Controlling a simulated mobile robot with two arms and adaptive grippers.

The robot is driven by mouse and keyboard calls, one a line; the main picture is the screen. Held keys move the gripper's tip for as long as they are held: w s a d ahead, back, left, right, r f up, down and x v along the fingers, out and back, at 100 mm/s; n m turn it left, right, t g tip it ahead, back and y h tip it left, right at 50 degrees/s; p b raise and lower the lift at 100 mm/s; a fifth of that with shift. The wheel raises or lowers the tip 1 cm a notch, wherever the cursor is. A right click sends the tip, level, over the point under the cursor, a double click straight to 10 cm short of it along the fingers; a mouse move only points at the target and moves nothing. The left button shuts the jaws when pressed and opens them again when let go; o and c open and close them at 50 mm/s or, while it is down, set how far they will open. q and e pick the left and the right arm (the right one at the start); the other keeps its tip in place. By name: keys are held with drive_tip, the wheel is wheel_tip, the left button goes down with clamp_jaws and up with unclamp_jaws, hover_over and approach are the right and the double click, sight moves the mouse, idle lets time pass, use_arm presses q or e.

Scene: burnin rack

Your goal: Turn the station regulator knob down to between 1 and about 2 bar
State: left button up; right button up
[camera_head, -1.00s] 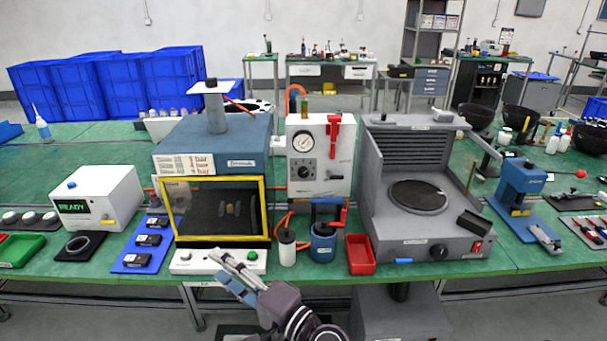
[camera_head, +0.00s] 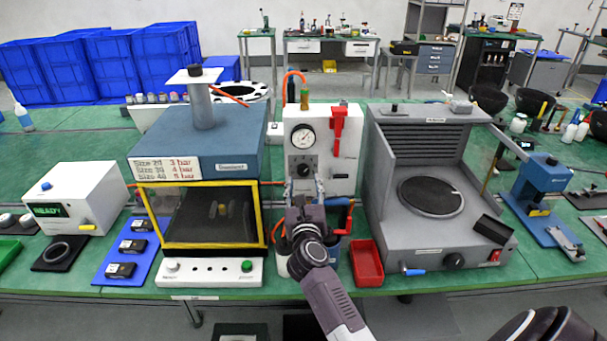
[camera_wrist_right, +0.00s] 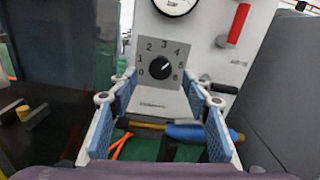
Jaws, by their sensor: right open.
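The station regulator is a white panel (camera_head: 337,150) with a round pressure gauge (camera_head: 302,136) above a black knob (camera_head: 303,170). In the right wrist view the knob (camera_wrist_right: 160,69) sits on a grey scale plate marked from 0 upward, and its white pointer aims to the upper right. The gauge (camera_wrist_right: 174,4) is cut off at the top there, so I cannot read it. My right gripper (camera_head: 305,188) is in front of the panel just below the knob. In the wrist view its blue-padded fingers (camera_wrist_right: 162,92) are spread, with nothing between the pads. My left gripper is not in view.
A blue-handled tool (camera_wrist_right: 185,132) lies beyond and below the fingers. A red lever (camera_head: 338,124) is on the panel's right. A yellow-framed chamber (camera_head: 262,215) stands left, a grey machine (camera_head: 440,240) right, and a red bin (camera_head: 367,265) in front.

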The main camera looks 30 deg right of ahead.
sight(304, 173)
drive_tip(key=x, duration=0.3)
drive_tip(key=shift+d+f, duration=0.1)
drive_tip(key=shift+f, duration=0.1)
drive_tip(key=shift+w+d, duration=0.35)
drive_tip(key=shift+w, duration=0.25)
drive_tip(key=c, duration=1.2)
drive_tip(key=shift+o, duration=0.2)
drive_tip(key=shift+r+n+p, duration=0.2)
drive_tip(key=shift+n+p, duration=1.55)
drive_tip(key=shift+n, duration=0.15)
drive_tip(key=n+p, duration=0.3)
drive_tip(key=n, duration=0.2)
drive_tip(key=shift+p, duration=0.35)
drive_tip(key=n+p, duration=0.2)
drive_tip(key=n, duration=0.3)
drive_tip(key=shift+n+p, duration=0.4)
use_arm(q)
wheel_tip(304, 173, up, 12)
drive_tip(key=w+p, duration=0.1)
drive_tip(key=p, duration=0.1)
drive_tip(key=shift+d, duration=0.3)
use_arm(e)
drive_tip(key=shift+f+n, duration=0.15)
drive_tip(key=shift+n, duration=2.15)
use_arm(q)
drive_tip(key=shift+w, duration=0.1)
